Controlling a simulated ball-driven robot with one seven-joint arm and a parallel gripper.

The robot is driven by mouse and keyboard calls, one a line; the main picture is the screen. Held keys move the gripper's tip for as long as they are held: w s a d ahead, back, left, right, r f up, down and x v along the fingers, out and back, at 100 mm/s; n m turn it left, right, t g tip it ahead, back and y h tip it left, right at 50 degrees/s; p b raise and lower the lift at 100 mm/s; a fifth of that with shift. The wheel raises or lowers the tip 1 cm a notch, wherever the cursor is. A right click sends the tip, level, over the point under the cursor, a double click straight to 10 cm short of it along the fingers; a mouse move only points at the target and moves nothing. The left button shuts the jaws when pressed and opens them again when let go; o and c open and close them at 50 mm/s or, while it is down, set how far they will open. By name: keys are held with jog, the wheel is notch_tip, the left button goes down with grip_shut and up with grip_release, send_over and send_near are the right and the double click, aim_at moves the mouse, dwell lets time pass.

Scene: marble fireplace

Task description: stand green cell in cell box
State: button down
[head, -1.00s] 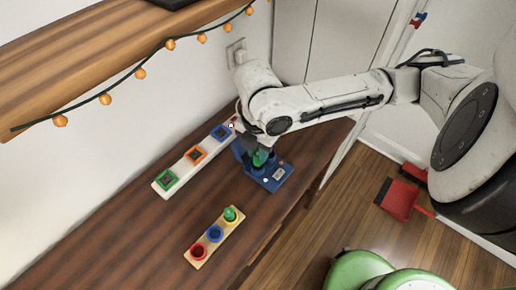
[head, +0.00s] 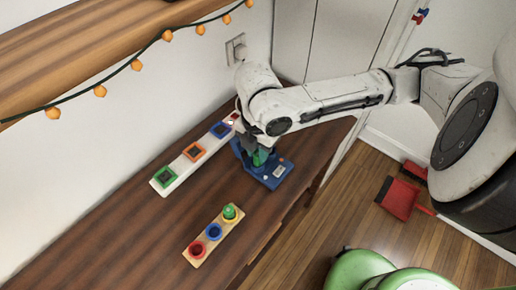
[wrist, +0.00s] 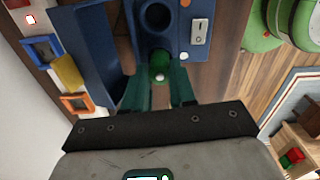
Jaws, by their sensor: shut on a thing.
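The blue cell box (head: 268,179) stands on the wooden table below my gripper. In the wrist view the box (wrist: 181,42) shows an open round dark socket (wrist: 156,16) and a pale switch plate. My gripper (wrist: 160,82), with dark teal fingers, is shut on the green cell (wrist: 160,66), seen end-on with a pale tip. The cell is at the box's near part in that view. I cannot tell whether it is inside a socket or just above one. In the head view the gripper (head: 262,156) hides most of the cell.
A wooden rack (head: 205,243) with red, blue and green rings holds a green domed piece (head: 230,211). A blue panel (wrist: 92,50) stands beside the box.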

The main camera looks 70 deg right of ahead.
jog(key=shift+f+b, duration=0.8)
jog(key=shift+f, duration=0.3)
jog(key=c, duration=0.8)
grip_release()
jog(key=shift+c, duration=0.2)
jog(key=shift+r, duration=0.1)
notch_tip(320, 180, up, 11)
jog(key=shift+f+p, duration=0.2)
jog(key=shift+p, duration=0.55)
